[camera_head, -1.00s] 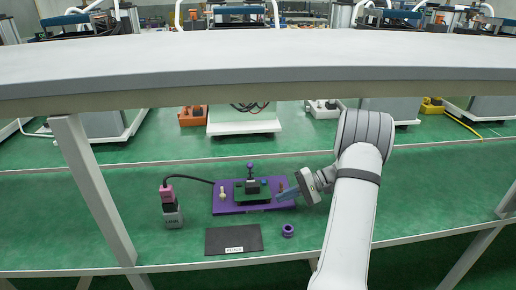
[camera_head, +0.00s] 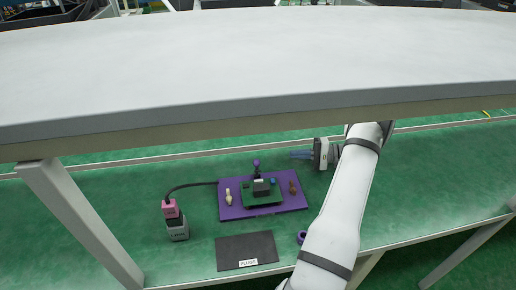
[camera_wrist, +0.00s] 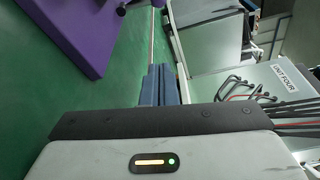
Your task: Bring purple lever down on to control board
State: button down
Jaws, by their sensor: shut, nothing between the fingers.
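The purple lever (camera_head: 256,165) stands raised behind the green control board (camera_head: 250,201), which carries a dark block with a grey part. The board sits on a purple base plate (camera_head: 232,212), whose corner also shows at upper left in the wrist view (camera_wrist: 75,35). A small purple piece at the top of the wrist view (camera_wrist: 122,9) may be part of the lever; most of it is cut off. My gripper (camera_head: 293,155) points left, behind and to the right of the plate, apart from the lever. Its blue fingers (camera_wrist: 158,84) are shut and empty.
A shelf (camera_head: 260,70) spans above the green bench. A pink-topped grey device (camera_head: 176,222) with a black cable stands left of the plate. A light peg (camera_head: 229,197) and brown peg (camera_head: 292,187) flank the board.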

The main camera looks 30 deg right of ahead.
aim_at(257, 168)
jog(key=shift+w+d+r, duration=0.1)
jog(key=shift+w, duration=0.05)
jog(key=shift+w+a, duration=0.2)
jog(key=shift+a, duration=0.15)
jog(key=p+x, duration=0.2)
jog(key=x, duration=0.7)
jog(key=shift+w+a, duration=0.1)
jog(key=shift+a, duration=0.25)
jog(key=s+a, duration=0.1)
jog(key=s+a+r+p, duration=0.1)
jog(key=shift+s, duration=0.3)
jog(key=shift+s+a+f, duration=0.1)
jog(key=shift+s+a, duration=0.05)
jog(key=shift+a, duration=0.15)
